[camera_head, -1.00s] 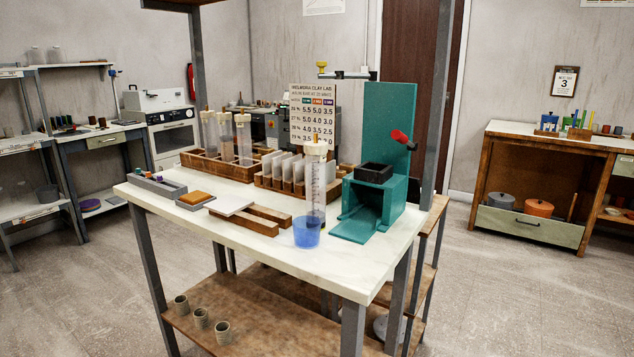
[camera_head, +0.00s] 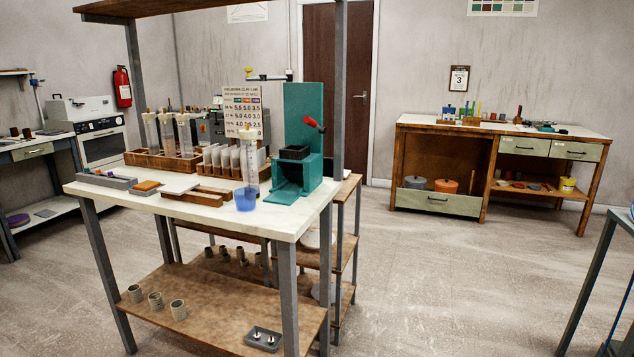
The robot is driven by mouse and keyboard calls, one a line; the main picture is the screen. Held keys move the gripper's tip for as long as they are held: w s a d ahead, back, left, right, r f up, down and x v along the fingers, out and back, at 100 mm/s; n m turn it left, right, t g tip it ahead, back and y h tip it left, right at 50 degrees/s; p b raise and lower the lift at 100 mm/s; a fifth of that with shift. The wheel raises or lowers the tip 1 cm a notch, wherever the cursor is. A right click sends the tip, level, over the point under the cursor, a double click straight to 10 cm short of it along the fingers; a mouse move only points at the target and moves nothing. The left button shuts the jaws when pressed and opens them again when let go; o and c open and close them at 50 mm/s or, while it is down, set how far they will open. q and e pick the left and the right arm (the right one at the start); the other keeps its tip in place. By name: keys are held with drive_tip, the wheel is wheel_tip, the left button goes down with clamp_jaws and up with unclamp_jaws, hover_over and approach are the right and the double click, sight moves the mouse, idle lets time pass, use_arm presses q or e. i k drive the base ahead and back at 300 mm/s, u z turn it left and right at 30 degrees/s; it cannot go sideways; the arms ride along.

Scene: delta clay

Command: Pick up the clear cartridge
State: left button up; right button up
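A clear, upright cartridge-like tube (camera_head: 249,163) with a cream cap stands near the front right of the white-topped workbench (camera_head: 281,221). A translucent blue cup (camera_head: 246,200) is at its foot; I cannot tell whether the tube stands in the cup or behind it. Three similar clear tubes (camera_head: 168,133) stand upright in a wooden rack (camera_head: 150,160) at the back left of the bench. I cannot tell which of these tubes is the clear cartridge. Neither of my grippers is in view.
A teal press (camera_head: 303,130) with a red-knobbed lever stands right of the tube. A wooden rack of pale plates (camera_head: 225,160) is behind it. Shelf posts rise at the bench. Open floor (camera_head: 420,270) lies to the right, before a wooden cabinet (camera_head: 487,170).

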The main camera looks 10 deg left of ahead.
sight(248, 153)
drive_tip(key=z, duration=1.45)
drive_tip(key=i, duration=0.4)
drive_tip(key=u, duration=0.8)
drive_tip(key=i, duration=1.35)
drive_tip(key=u, duration=0.9)
